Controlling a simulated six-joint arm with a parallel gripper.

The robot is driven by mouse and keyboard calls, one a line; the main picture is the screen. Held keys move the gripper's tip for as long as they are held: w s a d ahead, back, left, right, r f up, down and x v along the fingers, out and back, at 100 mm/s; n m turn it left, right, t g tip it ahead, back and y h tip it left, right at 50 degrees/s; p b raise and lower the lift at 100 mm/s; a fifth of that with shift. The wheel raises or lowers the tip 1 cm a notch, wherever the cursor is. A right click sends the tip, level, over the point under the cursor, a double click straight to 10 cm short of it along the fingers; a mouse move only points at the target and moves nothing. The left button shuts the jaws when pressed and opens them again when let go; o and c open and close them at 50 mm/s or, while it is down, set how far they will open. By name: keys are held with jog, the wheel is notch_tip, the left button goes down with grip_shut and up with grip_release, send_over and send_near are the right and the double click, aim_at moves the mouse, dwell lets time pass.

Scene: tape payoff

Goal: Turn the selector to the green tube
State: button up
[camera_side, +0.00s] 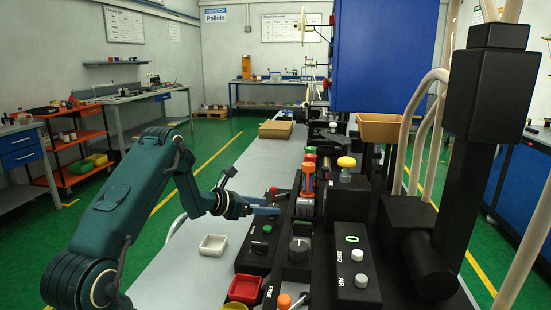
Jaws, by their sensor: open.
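A round dark knob (299,247), which looks like the selector, stands on the black bench unit right of my gripper. I cannot tell whether this is the green tube. My gripper (268,206) is open and empty, low beside the left edge of the black unit, apart from the knob and left of and beyond it.
A green button (266,229) sits left of the knob. A display (352,238) with white buttons is at right. A yellow knob (346,162) stands behind.

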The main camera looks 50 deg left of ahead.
jog(key=shift+x, duration=0.85)
grip_shut()
jog(key=shift+d+n+y, duration=0.2)
jog(key=shift+n+y, duration=0.3)
jog(key=shift+y, duration=0.1)
jog(key=shift+w+n+y, duration=0.1)
jog(key=shift+n+y, duration=0.7)
jog(key=shift+y, duration=0.4)
grip_release()
jog(key=shift+s, duration=0.25)
